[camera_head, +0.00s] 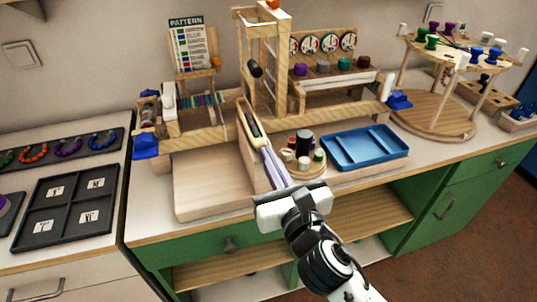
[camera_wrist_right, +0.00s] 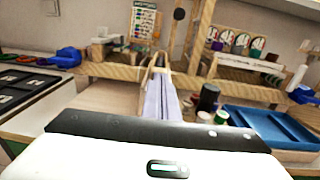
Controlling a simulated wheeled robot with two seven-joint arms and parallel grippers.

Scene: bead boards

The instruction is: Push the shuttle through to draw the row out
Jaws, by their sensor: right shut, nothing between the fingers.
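My right gripper (camera_head: 266,152) reaches up from the bottom with its fingers shut and empty. Its fingers lie along a narrow wooden channel (camera_head: 247,142) at the middle of the bead frame. A dark green piece, perhaps the shuttle (camera_head: 253,125), sits in the channel just ahead of the fingertips; I cannot tell whether they touch. In the right wrist view the closed fingers (camera_wrist_right: 160,82) point into the channel, and what lies beyond the tips is hard to make out. A row of thin coloured pieces (camera_head: 204,100) lies on the frame left of the channel. My left gripper is not in view.
A wooden tower (camera_head: 283,70) stands behind the channel. A round tray (camera_head: 316,168) with small pots and a blue tray (camera_head: 365,147) stand close on the right. A black sorting tray (camera_head: 67,207) is at left. The pale board (camera_head: 210,185) left of the channel is clear.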

